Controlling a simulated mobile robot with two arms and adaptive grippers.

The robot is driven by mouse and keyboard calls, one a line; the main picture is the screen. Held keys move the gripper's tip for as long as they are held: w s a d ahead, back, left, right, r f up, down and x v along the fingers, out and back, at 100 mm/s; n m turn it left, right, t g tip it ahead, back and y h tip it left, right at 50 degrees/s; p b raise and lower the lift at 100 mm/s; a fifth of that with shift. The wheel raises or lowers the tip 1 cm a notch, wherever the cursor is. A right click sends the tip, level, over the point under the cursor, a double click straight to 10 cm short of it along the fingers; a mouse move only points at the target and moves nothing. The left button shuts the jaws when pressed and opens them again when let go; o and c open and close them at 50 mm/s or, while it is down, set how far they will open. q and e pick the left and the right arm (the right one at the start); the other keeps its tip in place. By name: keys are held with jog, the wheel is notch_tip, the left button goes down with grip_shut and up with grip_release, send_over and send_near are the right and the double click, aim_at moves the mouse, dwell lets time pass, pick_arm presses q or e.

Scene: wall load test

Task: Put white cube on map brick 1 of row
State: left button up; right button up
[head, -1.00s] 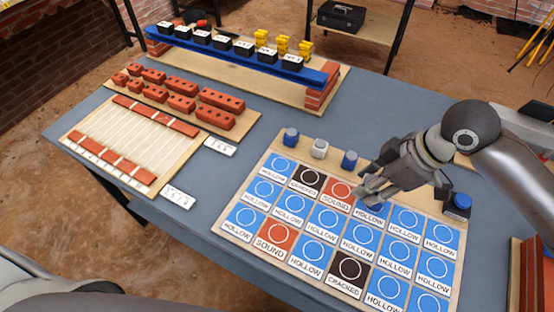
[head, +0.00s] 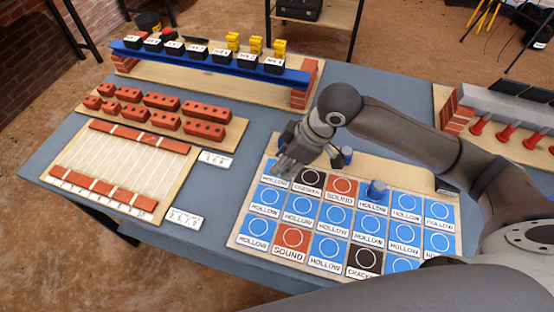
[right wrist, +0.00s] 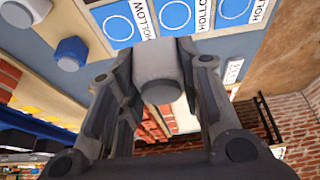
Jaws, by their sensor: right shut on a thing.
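The white cube (right wrist: 158,75) is held between the fingers of my right gripper (right wrist: 158,80) in the right wrist view. In the head view my right gripper (head: 285,168) hovers over the far left corner of the map board (head: 240,238), near its first HOLLOW tile (head: 273,181). The cube is hidden behind the gripper there. The board has blue HOLLOW, red SOUND and black CRACKED tiles. A blue cube (head: 377,190) sits on a far-row tile right of the red SOUND tile (head: 342,187). My left gripper is not in view.
To the left are a red brick tray (head: 235,135) and a slatted board (head: 130,155). A blue beam (head: 210,62) on brick supports stands at the back. Red pegs (head: 507,134) are at right.

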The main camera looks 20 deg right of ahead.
jog(key=w+f, duration=0.6)
jog(key=w, duration=0.1)
jog(key=shift+d+f, duration=0.35)
jog(key=shift+f+p, duration=0.65)
jog(key=shift+f, duration=0.95)
jog(key=shift+f, duration=0.1)
jog(key=o, duration=1.1)
jog(key=shift+c, duration=0.2)
jog(key=v, duration=1.2)
jog(key=shift+b, duration=0.3)
